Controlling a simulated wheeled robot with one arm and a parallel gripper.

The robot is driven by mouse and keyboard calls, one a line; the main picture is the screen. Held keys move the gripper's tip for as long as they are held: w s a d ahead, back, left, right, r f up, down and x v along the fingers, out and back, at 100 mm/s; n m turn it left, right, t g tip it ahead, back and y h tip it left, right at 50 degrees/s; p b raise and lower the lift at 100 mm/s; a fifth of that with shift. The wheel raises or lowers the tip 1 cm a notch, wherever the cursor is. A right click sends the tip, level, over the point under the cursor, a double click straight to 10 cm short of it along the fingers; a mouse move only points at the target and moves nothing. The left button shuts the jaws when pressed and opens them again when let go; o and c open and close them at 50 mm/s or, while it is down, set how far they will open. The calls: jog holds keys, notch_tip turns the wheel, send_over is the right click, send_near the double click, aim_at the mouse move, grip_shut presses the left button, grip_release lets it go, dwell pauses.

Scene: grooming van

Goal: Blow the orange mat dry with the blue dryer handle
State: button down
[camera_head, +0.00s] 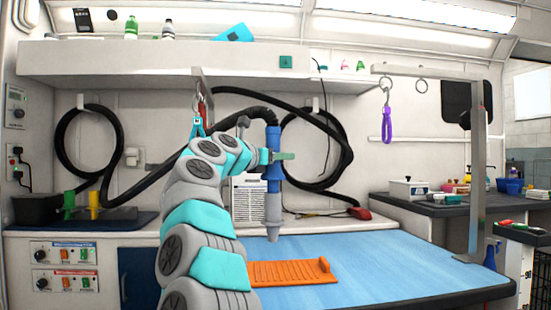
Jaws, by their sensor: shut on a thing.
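The blue dryer handle (274,180) hangs upright in my gripper (278,157), with its grey nozzle (273,223) pointing down. My gripper is shut around the upper part of the handle. A black hose runs from the handle's top up and back to the left. The orange mat (291,273) lies flat on the blue table top (380,265), below and a little right of the nozzle in the picture. The nozzle is apart from the mat. My arm hides the mat's left end.
A metal post with an overhead bar (479,185) stands at the table's right, with a purple loop (387,125) hanging from it. A white vented box (248,201) stands behind the handle. A dark counter (425,201) with small items is at right. The table's right half is clear.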

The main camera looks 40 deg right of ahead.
jog(key=s+d, duration=0.3)
jog(key=d, duration=0.2)
jog(key=shift+s, duration=0.25)
jog(key=shift+w+d+r, duration=0.1)
dwell(1.7)
jog(key=w+d+p, duration=0.1)
jog(key=p, duration=0.1)
jog(key=w+d+p, duration=0.1)
jog(key=w+p, duration=0.1)
jog(key=w+d+p, duration=0.1)
jog(key=p, duration=0.1)
jog(key=shift+w, duration=0.25)
dwell(1.8)
